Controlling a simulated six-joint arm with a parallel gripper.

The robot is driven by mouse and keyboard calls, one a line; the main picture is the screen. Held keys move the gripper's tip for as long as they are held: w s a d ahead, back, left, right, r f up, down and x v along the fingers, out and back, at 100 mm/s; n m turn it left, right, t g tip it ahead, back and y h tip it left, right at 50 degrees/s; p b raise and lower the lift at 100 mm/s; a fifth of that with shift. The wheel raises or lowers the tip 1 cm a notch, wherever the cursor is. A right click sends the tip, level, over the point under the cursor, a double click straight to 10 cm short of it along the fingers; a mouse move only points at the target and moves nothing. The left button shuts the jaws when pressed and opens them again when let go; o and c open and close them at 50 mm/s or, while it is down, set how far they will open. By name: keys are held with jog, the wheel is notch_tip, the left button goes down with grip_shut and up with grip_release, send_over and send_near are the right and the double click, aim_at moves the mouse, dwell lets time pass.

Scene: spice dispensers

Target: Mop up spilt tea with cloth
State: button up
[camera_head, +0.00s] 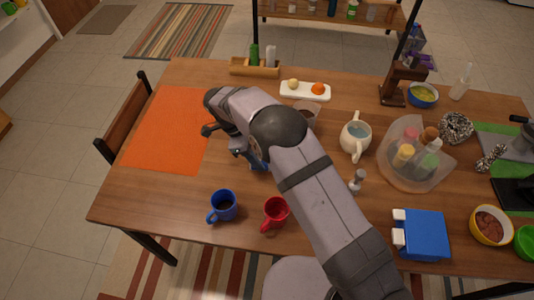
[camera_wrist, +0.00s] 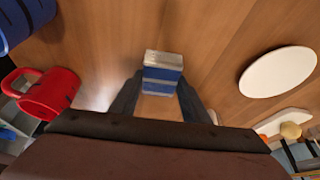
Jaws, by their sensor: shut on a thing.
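My gripper (camera_wrist: 160,92) is shut on a small folded cloth (camera_wrist: 162,74), blue with pale grey bands, held between the two dark fingers. In the head view a bit of the blue cloth (camera_head: 259,164) shows beside my gripper (camera_head: 250,157), over the middle of the table; my arm covers most of that area. Whether the cloth touches the wood is hard to tell. I cannot make out a clear tea puddle; a pale shiny patch (camera_wrist: 101,92) shows on the wood left of the fingers in the wrist view.
A blue mug (camera_head: 222,206) with dark liquid and a red mug (camera_head: 275,212) stand near the front edge. A white oval thing (camera_wrist: 278,72) lies right of the cloth in the wrist view. A teapot (camera_head: 355,138) stands right of my arm. An orange mat (camera_head: 165,135) lies at left.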

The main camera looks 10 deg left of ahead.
jog(key=shift+s+a, duration=0.25)
jog(key=shift+a, duration=0.35)
jog(key=shift+s+a, duration=0.25)
jog(key=shift+a, duration=0.35)
jog(key=shift+d+r, duration=0.15)
jog(key=shift+d+p, duration=1.7)
jog(key=shift+d, duration=2.15)
jog(key=shift+s+a+f, duration=0.15)
jog(key=shift+a+f, duration=0.15)
jog(key=shift+a, duration=0.05)
jog(key=shift+s+a+b, duration=0.45)
jog(key=shift+a, duration=0.75)
jog(key=shift+s+a+b, duration=0.4)
jog(key=shift+a, duration=0.8)
jog(key=shift+s+a+b, duration=0.45)
jog(key=shift+a, duration=0.75)
jog(key=shift+r, duration=0.2)
jog(key=shift+d+f, duration=0.1)
jog(key=shift+d, duration=3.85)
notch_tip(320, 180, up, 8)
jog(key=p, duration=0.4)
jog(key=shift+p, duration=0.3)
